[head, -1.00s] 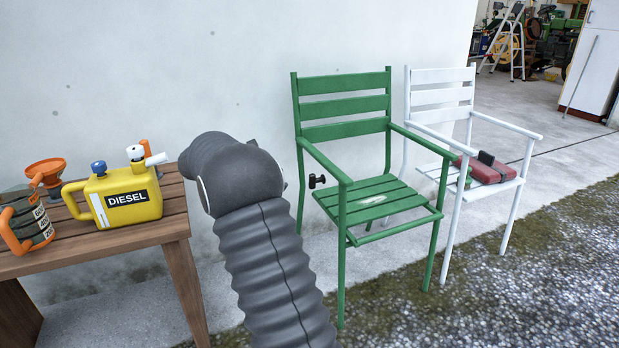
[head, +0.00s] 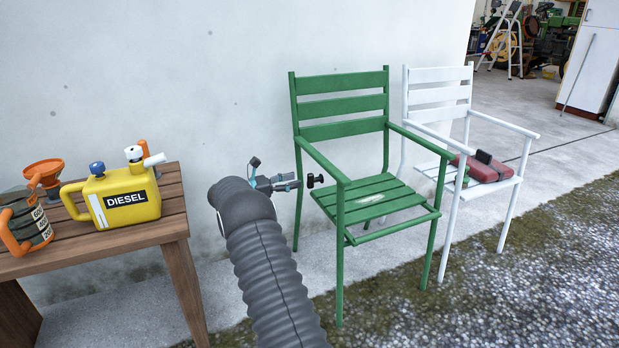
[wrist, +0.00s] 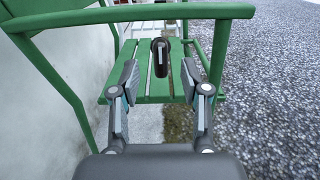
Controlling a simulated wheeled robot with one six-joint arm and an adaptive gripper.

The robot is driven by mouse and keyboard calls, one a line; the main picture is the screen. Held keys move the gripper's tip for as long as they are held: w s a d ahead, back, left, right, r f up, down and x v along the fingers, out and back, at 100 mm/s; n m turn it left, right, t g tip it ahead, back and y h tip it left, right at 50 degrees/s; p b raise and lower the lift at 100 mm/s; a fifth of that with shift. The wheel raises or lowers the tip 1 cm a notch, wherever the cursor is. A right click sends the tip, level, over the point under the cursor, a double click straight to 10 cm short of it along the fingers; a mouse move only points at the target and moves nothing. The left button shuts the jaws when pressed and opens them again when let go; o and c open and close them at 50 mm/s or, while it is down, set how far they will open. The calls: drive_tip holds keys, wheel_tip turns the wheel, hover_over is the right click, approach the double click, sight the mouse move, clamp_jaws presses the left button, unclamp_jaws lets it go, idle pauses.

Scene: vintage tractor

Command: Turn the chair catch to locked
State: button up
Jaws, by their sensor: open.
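The green chair (head: 343,125) stands against the wall, with a small black catch (head: 316,180) at its left side by the seat. In the wrist view the catch (wrist: 160,57) is a dark knob with a paler upright bar, in front of the green slats (wrist: 150,88). My gripper (head: 296,182) is just left of the catch in the head view, pointing at it. In the wrist view my gripper (wrist: 159,80) is open, its fingers to either side of the catch's line with a gap between. I see no contact.
A white chair (head: 440,75) with a red case (head: 484,168) stands to the right. A wooden table (head: 110,238) at left holds a yellow diesel can (head: 122,198) and a measuring jug (head: 25,222).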

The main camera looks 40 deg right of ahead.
sight(307, 178)
drive_tip(key=x, duration=0.7)
drive_tip(key=shift+c, duration=0.3)
drive_tip(key=shift+a, duration=0.1)
clamp_jaws()
